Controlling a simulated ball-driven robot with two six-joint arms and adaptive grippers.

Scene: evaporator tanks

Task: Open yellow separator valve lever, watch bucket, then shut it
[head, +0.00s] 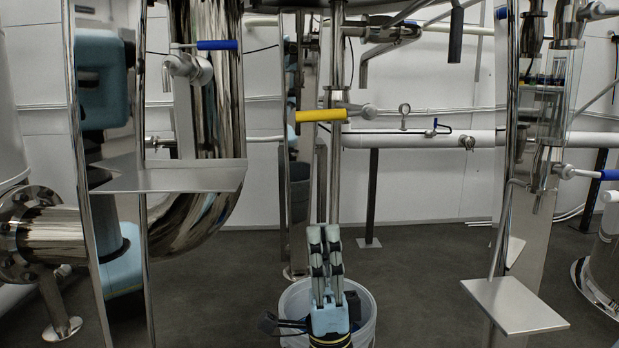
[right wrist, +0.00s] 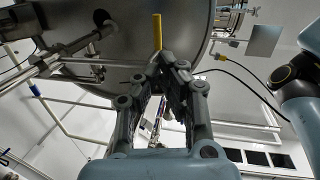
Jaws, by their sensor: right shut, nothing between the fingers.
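The yellow valve lever (head: 320,115) lies level in the middle of the head view, its handle reaching left from a metal valve on an upright pipe. In the right wrist view the yellow lever (right wrist: 157,32) shows just beyond my fingertips. My right gripper (head: 324,232) points up, shut and empty, below the lever and apart from it in the head view. The pale bucket (head: 367,325) stands on the floor under the pipe, partly hidden behind my right gripper and wrist. Its contents cannot be made out. My left gripper is not in view.
A blue-handled valve (head: 217,45) is at upper left, another (head: 609,174) at far right. A metal shelf plate (head: 175,178) juts out at left, and a second plate (head: 514,304) stands low at right. Shiny posts and pipes flank the middle.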

